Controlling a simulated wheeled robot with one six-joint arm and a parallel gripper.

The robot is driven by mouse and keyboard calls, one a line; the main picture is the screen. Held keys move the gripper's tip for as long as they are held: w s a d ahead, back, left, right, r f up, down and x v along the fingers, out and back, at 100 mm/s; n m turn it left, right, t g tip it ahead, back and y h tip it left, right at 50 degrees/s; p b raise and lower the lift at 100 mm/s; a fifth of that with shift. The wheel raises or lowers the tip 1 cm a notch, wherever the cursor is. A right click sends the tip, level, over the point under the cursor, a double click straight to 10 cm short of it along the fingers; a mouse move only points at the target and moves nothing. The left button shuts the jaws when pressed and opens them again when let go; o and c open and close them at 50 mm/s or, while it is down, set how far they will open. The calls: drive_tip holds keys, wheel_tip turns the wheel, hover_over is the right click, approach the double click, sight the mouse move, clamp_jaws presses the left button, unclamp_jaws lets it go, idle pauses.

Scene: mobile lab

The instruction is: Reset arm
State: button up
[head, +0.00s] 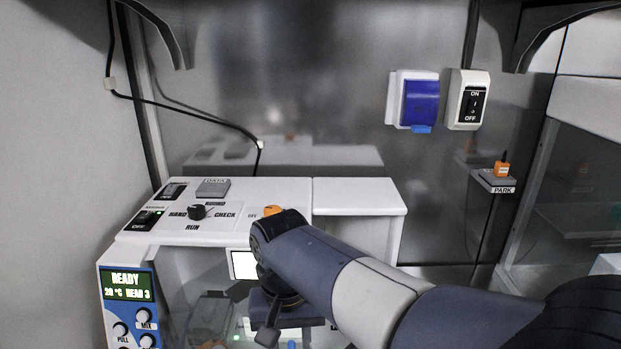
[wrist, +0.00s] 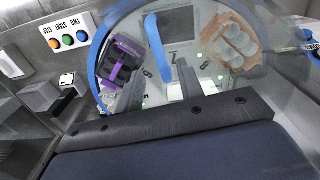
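My arm (head: 370,295) reaches in from the lower right in the head view, its wrist bent down in front of the white instrument (head: 355,190). In the wrist view my gripper (wrist: 160,66) has its two dark fingers apart. A blue bar handle (wrist: 155,45) shows between or beyond them; I cannot tell whether a finger touches it. The handle seems to belong to a clear round cover with a blue rim (wrist: 93,62). In the head view the fingers are mostly hidden by the wrist.
A control panel with a black knob (head: 197,212) stands at the left, above a green READY display (head: 128,284). A blue-fronted wall box (head: 420,103), an ON/OFF switch (head: 472,100) and a PARK shelf (head: 497,184) with an orange item (head: 501,169) are on the back wall. A purple-black rack (wrist: 122,62) shows under the cover.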

wheel_tip(320, 180, down, 4)
drive_tip(key=shift+d+f, duration=0.1)
drive_tip(key=shift+f, duration=0.15)
drive_tip(key=shift+d, duration=0.4)
drive_tip(key=shift+d+r, duration=0.1)
